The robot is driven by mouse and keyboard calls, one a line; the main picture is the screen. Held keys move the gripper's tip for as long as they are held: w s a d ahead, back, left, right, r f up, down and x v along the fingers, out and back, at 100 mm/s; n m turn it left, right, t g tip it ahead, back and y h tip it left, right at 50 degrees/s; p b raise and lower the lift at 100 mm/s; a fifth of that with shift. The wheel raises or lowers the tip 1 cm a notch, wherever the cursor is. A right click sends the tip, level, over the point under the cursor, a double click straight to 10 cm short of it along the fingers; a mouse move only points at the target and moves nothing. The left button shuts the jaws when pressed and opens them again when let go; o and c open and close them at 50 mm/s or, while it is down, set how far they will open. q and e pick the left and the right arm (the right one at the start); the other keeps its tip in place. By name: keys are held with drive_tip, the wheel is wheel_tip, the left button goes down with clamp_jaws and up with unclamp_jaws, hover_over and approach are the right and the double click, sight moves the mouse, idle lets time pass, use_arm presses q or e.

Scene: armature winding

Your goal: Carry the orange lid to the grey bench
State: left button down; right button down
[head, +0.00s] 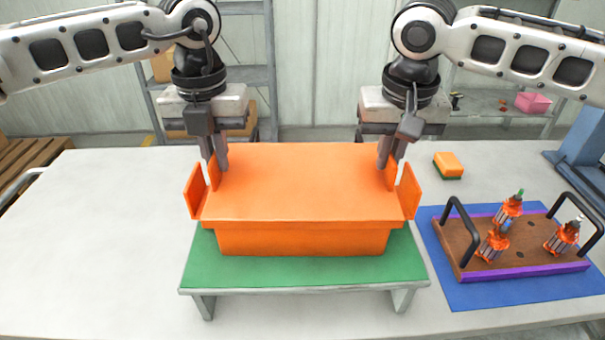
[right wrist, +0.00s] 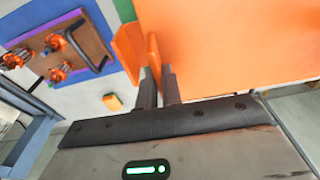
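The orange lid (head: 305,183) is a wide flat plate with upright tabs at both ends. It lies level on an orange box (head: 300,240), with no clear gap between them. The box stands on a green-topped stand (head: 300,271) on the pale grey bench (head: 90,230). My left gripper (head: 214,168) has its fingers closely around the lid's left inner tab. My right gripper (head: 387,166) has its fingers closely around the right inner tab; the right wrist view shows the tab between its fingers (right wrist: 158,74). The box's inside is hidden.
To the right, a brown tray (head: 465,235) with black handles and several orange-and-metal armatures sits on a blue mat (head: 490,295). An orange-and-green sponge (head: 449,165) lies behind it. A blue fixture (head: 585,150) stands at the far right. The bench's left side is clear.

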use_arm(q)
drive_tip(key=shift+r, duration=0.1)
use_arm(e)
drive_tip(key=shift+r, duration=0.1)
